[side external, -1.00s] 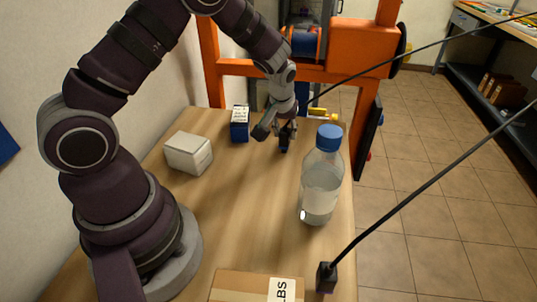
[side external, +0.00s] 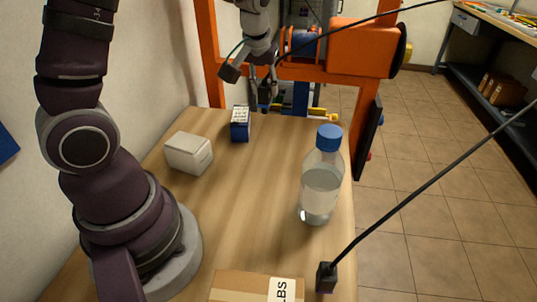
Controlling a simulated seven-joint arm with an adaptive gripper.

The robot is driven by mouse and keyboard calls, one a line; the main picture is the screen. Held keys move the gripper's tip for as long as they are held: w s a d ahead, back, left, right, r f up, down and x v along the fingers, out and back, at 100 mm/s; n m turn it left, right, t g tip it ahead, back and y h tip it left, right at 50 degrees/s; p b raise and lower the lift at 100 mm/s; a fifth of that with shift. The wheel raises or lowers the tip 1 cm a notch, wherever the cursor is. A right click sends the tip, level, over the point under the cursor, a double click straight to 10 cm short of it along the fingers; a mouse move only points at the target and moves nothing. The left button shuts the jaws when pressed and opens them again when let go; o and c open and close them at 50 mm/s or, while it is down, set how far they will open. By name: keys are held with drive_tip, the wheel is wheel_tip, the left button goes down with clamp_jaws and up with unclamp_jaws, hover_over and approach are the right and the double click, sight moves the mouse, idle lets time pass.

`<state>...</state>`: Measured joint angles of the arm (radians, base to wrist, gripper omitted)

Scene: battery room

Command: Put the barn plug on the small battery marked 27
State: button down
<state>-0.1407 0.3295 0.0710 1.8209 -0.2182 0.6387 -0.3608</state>
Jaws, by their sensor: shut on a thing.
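My gripper (side external: 262,98) is raised above the far end of the table. It is shut on a small dark block, which looks like a plug (side external: 265,90). A black cable runs from there to the upper right. A small blue battery (side external: 240,130) with a white label on top stands below and left of my gripper, apart from it. Its print is too small to read, so I cannot tell whether it is marked 27. A second black plug (side external: 326,277) on a cable stands at the table's front right. I cannot tell which plug is the barn one.
A clear bottle with a blue cap (side external: 320,185) stands at the right of the wooden table (side external: 240,220). A white box (side external: 188,152) is at the left, a cardboard box (side external: 245,286) at the front. An orange frame (side external: 345,75) rises behind. The table's middle is clear.

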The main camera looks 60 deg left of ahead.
drive_tip(key=s+a, duration=0.2)
drive_tip(key=s, duration=0.5)
hover_over(240, 114)
wheel_tip(240, 114, down, 2)
drive_tip(key=shift+d+f+n, duration=0.1)
drive_tip(key=shift+n, duration=0.2)
drive_tip(key=shift+f, duration=1.7)
drive_tip(key=shift+f, duration=0.2)
drive_tip(key=c, duration=0.9)
unclamp_jaws()
drive_tip(key=shift+r, duration=0.1)
